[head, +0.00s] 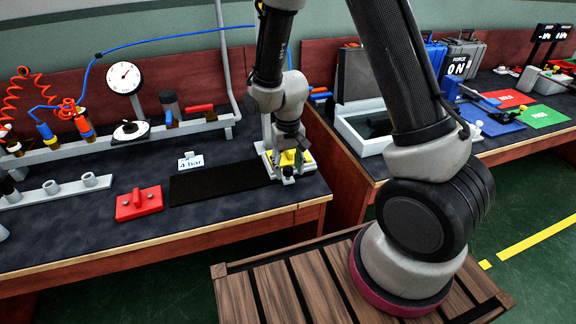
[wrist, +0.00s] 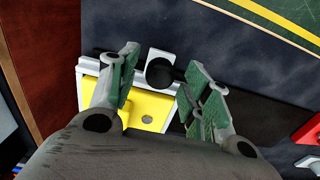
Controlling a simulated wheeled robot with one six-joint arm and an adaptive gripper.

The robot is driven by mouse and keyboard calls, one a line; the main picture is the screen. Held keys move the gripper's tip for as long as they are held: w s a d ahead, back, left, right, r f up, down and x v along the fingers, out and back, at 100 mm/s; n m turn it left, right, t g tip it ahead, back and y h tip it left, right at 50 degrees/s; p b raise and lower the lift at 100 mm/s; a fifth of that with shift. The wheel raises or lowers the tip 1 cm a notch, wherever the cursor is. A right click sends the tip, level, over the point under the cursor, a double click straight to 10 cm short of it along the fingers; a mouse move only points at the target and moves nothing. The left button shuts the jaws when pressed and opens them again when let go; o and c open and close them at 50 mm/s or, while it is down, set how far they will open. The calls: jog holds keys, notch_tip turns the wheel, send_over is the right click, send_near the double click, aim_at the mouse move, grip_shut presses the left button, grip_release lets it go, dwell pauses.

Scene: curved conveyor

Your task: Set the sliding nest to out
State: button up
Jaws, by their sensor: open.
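The sliding nest, a yellow plate (wrist: 145,110) in a pale frame, is at the right end of the near bench in the head view, where a yellow part (head: 302,157) shows under my gripper. A round black knob (wrist: 160,72) with a pale bracket is on its edge in the wrist view. My gripper (wrist: 158,78) is open, its green-padded fingers on either side of the knob with gaps visible. In the head view my gripper (head: 287,160) points down over the nest and hides much of it. I cannot tell the exact finger height.
A dark flat strip (head: 215,184) lies left of the nest. A "4 bar" sign (head: 191,163) and a red block with a handle (head: 139,203) are farther left.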

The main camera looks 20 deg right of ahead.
grip_shut()
jog(key=shift+a, duration=0.1)
jog(key=a, duration=2.5)
jog(key=shift+a, duration=0.4)
grip_release()
jog(key=shift+a, duration=0.1)
